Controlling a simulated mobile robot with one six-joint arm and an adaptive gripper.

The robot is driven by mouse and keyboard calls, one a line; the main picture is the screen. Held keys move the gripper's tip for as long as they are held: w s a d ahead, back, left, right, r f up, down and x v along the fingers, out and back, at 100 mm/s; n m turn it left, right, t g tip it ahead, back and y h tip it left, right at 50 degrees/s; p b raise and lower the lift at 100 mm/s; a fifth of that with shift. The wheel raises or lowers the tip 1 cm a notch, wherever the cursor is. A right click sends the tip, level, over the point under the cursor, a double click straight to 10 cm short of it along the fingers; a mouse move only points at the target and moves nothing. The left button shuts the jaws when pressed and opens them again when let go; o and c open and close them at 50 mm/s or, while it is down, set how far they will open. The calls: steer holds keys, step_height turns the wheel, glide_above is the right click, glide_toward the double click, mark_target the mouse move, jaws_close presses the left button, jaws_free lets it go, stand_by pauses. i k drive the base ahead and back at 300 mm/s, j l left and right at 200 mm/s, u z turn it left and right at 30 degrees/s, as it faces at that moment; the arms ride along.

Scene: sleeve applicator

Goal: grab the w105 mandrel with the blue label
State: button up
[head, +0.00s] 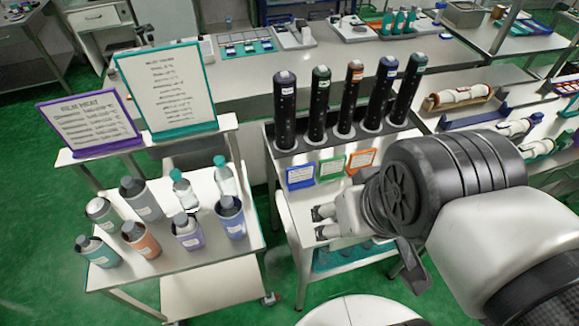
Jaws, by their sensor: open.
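Several upright black mandrels stand in a row in a dark rack (302,150) on a white cart. The fourth from the left (376,98) has a blue label near its top. The leftmost mandrel (285,118) has a pale label with a bluish or purple cap. The others have green or orange labels. The w105 print is too small to read. My gripper (316,223) is open and empty, in front of the rack and lower left of the blue-labelled mandrel, pointing left.
Blue (300,177), green (331,168) and orange (361,161) cards stand before the rack. A left cart (150,262) holds several bottles and cups, with two sign boards behind. A long bench (240,75) lies behind the rack.

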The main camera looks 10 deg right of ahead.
mark_target(386, 71)
steer(key=l, duration=0.65)
steer(key=l+u, duration=0.15)
steer(key=l, duration=0.45)
steer(key=k+l, duration=0.15)
steer(key=l, duration=0.5)
steer(key=i+u, duration=0.05)
